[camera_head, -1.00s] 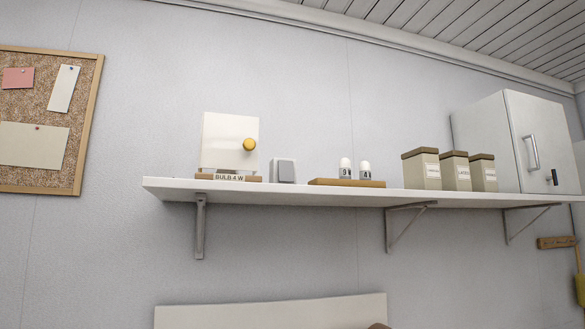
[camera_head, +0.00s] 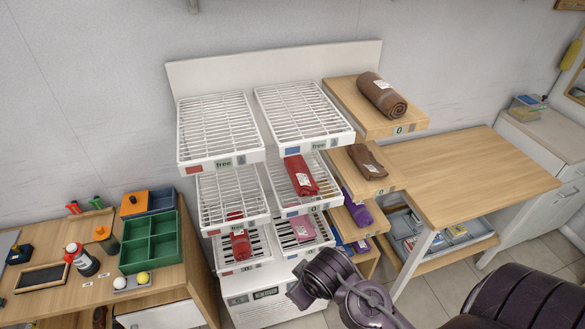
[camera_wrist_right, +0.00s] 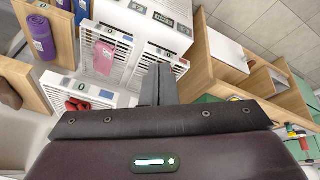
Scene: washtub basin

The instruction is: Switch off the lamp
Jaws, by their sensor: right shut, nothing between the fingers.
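No lamp or lamp switch can be made out in either current view. My right arm comes in from the lower right of the head view, in front of the white wire racks. My right gripper (camera_wrist_right: 160,85) shows in the right wrist view with its two dark fingers together and nothing between them. It points toward the racks' lower front and the wooden furniture beside them. My left gripper is not in view.
White wire racks (camera_head: 215,125) hold red and pink cloths. Wooden shelves with brown and purple rolls (camera_head: 381,95) stand beside them. A bench at left carries a green divided tray (camera_head: 150,241) and bottles (camera_head: 82,260). A wooden table (camera_head: 470,170) is bare at right.

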